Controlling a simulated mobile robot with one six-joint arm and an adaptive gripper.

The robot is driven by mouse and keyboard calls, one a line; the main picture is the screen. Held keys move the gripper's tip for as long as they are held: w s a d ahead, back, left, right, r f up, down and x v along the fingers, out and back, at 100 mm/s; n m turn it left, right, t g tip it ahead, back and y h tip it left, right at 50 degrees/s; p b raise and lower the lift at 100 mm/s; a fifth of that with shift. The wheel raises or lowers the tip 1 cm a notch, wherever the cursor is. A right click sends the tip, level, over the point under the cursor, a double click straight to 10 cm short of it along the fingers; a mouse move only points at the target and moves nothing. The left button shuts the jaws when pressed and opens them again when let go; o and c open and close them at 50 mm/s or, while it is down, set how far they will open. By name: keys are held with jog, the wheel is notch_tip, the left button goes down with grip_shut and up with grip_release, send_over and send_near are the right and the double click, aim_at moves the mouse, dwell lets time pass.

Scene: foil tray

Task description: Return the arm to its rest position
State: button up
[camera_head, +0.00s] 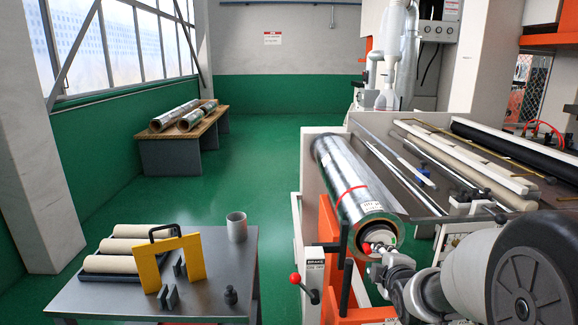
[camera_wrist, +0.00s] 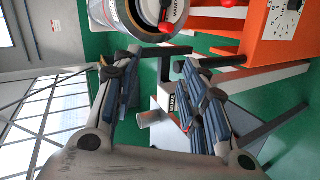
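My arm reaches in from the lower right of the head view, with my gripper (camera_head: 387,262) close to the near end of a large silver foil roll (camera_head: 340,175) with a red band. In the wrist view the two blue-grey fingers of my gripper (camera_wrist: 160,85) stand wide apart with nothing held between them. The end of the foil roll (camera_wrist: 110,14) shows beyond the fingertips at the top of that view. Whether the gripper touches the roll is not clear.
An orange and white machine (camera_head: 328,240) with a red-knobbed lever (camera_head: 296,278) stands beside my gripper. A metal table (camera_head: 215,270) at lower left holds beige rolls, a yellow bracket (camera_head: 193,262) and a grey cup (camera_head: 236,227). Green floor lies open between the table and a back bench (camera_head: 160,145).

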jog(key=s+a+r+m+g, duration=0.1)
jog(key=s+m, duration=0.4)
jog(key=s, duration=0.7)
jog(key=s+a+r+m+g, duration=0.1)
jog(key=s+a+m+g, duration=0.3)
jog(key=s, duration=0.7)
jog(key=s+a+r+m+g+y, duration=0.1)
jog(key=s+m, duration=0.5)
jog(key=s, duration=0.6)
jog(key=a+g, duration=0.1)
jog(key=a, duration=0.1)
jog(key=shift+s+a+g, duration=0.3)
jog(key=shift+s+g, duration=0.05)
jog(key=shift+g, duration=0.05)
